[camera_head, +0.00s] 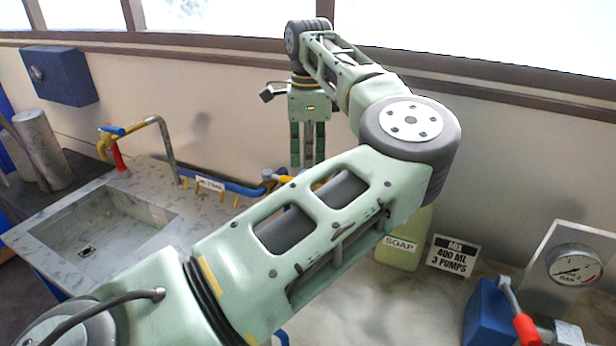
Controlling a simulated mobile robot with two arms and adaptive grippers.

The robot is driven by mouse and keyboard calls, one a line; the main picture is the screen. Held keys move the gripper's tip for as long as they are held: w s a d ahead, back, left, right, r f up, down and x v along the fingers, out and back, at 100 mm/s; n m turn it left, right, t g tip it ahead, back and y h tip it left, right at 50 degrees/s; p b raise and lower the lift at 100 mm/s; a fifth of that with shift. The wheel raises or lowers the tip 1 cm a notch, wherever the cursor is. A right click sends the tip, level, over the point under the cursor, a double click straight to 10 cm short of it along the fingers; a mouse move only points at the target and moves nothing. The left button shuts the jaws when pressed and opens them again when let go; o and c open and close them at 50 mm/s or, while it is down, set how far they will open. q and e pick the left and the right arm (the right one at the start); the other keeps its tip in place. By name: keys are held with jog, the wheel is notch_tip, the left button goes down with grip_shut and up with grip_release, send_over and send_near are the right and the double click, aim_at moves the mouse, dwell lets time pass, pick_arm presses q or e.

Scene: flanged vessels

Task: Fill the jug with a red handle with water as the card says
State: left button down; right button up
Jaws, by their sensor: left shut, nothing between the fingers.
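A jug with a red handle does not show clearly; my arm covers much of the middle worktop. The sink (62,240) is at the left, with a grey basin and drain. A curved tap (150,125) with yellow, blue and red parts stands behind it. My left gripper (308,163) points down near the back wall, right of the tap, shut and empty. My right gripper is not in view.
A pale green soap container (403,250) stands beside the card, partly behind my arm. A blue block with a red-gripped lever (525,328) and a round gauge (574,267) are at the lower right.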

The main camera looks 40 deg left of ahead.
aim_at(308, 171)
pick_arm(q)
jog(key=shift+f, duration=0.15)
jog(key=shift+f+b, duration=1.35)
jog(key=shift+f, duration=0.35)
dwell(6.2)
